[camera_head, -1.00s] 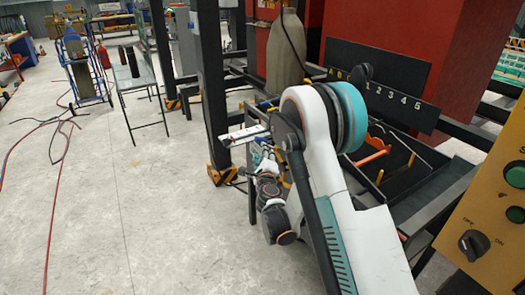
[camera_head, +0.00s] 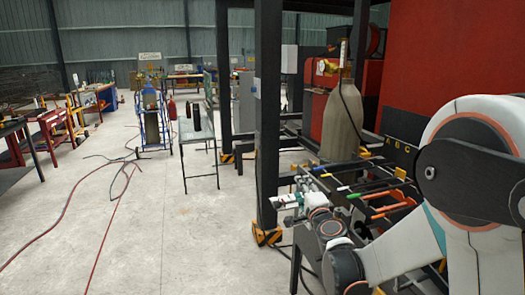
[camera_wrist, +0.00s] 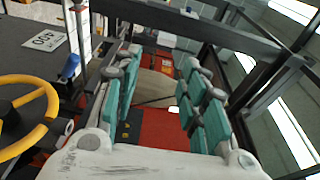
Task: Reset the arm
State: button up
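My arm reaches in from the right side of the head view, its large white and black joint close to the camera. My gripper (camera_head: 287,200) shows there, small, in front of a black post, beside the rack of tools. In the wrist view my gripper (camera_wrist: 160,85) has its two teal-padded fingers spread apart with nothing between them. It is open and empty. Past the fingers are a red surface and a tan, rounded shape.
A black post (camera_head: 267,120) with a yellow-striped foot stands close to my gripper. A tan gas cylinder (camera_head: 342,125) and a rack with coloured handles (camera_head: 385,205) are behind my arm. A yellow handwheel (camera_wrist: 45,115) is left in the wrist view. The floor at left is mostly clear, with hoses.

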jog(key=s+a+r+n+g+y, duration=0.1)
jog(key=s+r+n+g, duration=0.15)
jog(key=s+n, duration=0.4)
jog(key=s+a+r+n+g+y, duration=0.1)
jog(key=s+a+r+n+g, duration=0.2)
jog(key=s, duration=0.6)
jog(key=s+d+f+n+g+h, duration=0.1)
jog(key=s+d+f+n, duration=0.1)
jog(key=s, duration=0.6)
jog(key=s+d+f+n+g+h, duration=0.2)
jog(key=s+d, duration=0.3)
jog(key=s, duration=0.3)
jog(key=s+d+f+n+g+h, duration=0.1)
jog(key=s+d+f+n+g, duration=0.1)
jog(key=s, duration=0.6)
notch_tip(320, 180, down, 2)
jog(key=shift+s+d+f+n, duration=0.25)
jog(key=shift+s+d+n, duration=0.1)
jog(key=shift+d, duration=0.35)
